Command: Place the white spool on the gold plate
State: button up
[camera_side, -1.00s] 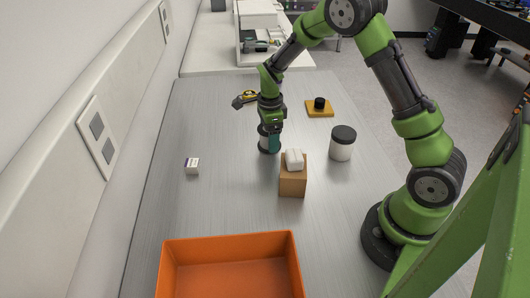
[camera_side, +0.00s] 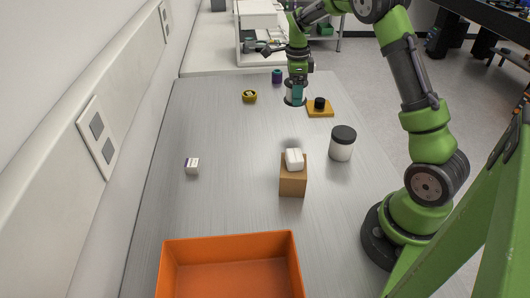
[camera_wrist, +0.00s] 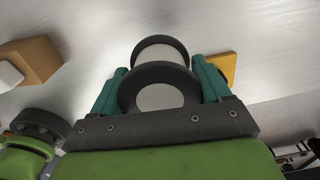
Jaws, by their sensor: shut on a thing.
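The white spool (camera_wrist: 160,53) has black flanges and sits between the teal fingers of my gripper (camera_wrist: 160,88) in the wrist view. In the side view my gripper (camera_side: 296,92) is shut on the spool (camera_side: 290,96) and holds it above the far part of the table. The gold plate (camera_side: 327,113) lies flat on the table just to the right of the held spool, with a short black cylinder (camera_side: 319,103) on it. In the wrist view part of the gold plate (camera_wrist: 224,66) shows to the right of the spool, partly hidden by a finger.
A black-lidded white jar (camera_side: 341,149) and a brown block (camera_side: 293,184) with a white item (camera_side: 294,160) on it stand nearer. A yellow ring (camera_side: 249,96) and a purple spool (camera_side: 277,77) are at the far left. An orange bin (camera_side: 231,238) stands in front.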

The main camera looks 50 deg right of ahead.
aim_at(320, 100)
jog(key=shift+s+d+r+m, duration=0.7)
jog(key=shift+d+r+m, duration=1.2)
jog(key=shift+d, duration=5.4)
notch_tip(320, 100, down, 9)
jog(key=shift+a+f, duration=0.1)
jog(key=shift+f, duration=0.15)
jog(key=o, duration=1.2)
jog(key=shift+c, duration=0.2)
